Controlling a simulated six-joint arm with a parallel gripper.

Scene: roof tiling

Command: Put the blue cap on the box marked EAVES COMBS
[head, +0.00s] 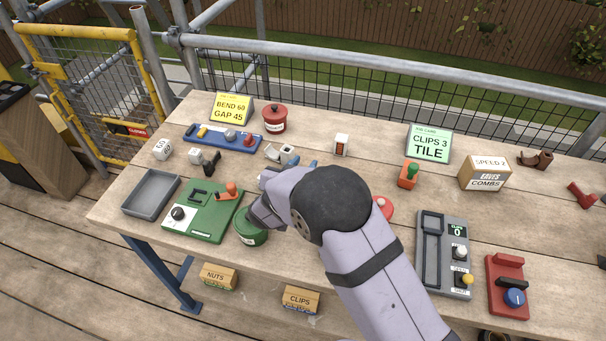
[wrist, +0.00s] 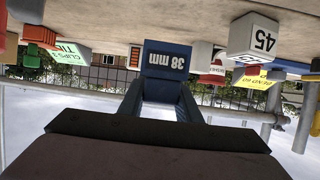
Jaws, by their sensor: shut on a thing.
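The box marked EAVES COMBS (head: 484,174) stands at the right of the bench, tan with white lettering panels; its top panel reads SPEED 2. My gripper (wrist: 166,82) is shut on a blue block marked 38 mm (wrist: 166,60), which shows between the fingertips in the upside-down wrist view. No other blue cap stands out, and I cannot tell for sure that this block is the cap. In the head view my arm hides the fingers; a bit of blue (head: 309,164) shows just beyond my wrist. The held block is well left of the box.
A grey control panel (head: 443,254) and a red device (head: 507,286) lie in front. A green machine (head: 202,210) and grey tray (head: 151,192) are left.

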